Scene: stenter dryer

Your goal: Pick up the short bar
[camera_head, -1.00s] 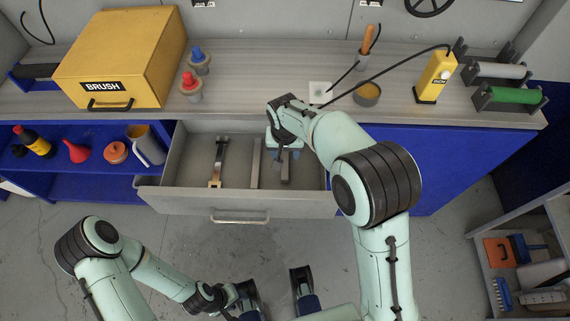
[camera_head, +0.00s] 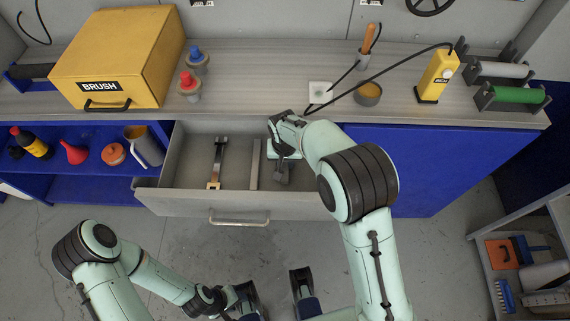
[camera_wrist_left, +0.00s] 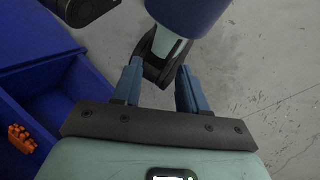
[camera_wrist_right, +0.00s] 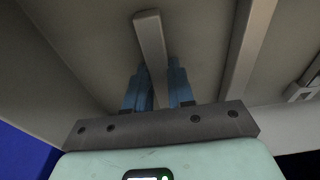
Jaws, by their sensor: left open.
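The short bar (camera_head: 282,176) is a small grey bar in the right part of the open drawer (camera_head: 235,203). My right gripper (camera_head: 283,160) reaches down into the drawer over it. In the right wrist view the short bar (camera_wrist_right: 150,40) passes between the two blue fingers of my right gripper (camera_wrist_right: 158,66), which are close together on it. Whether the bar is clear of the drawer floor I cannot tell. My left gripper (camera_wrist_left: 160,68) is open and empty, low in front of the drawer, over the floor.
A longer grey bar (camera_head: 255,165) lies just left of the short one, and a tool with a brass-coloured end (camera_head: 216,165) lies further left in the drawer. A yellow brush box (camera_head: 120,55), a small cup (camera_head: 368,94) and a yellow device (camera_head: 437,77) stand on the worktop.

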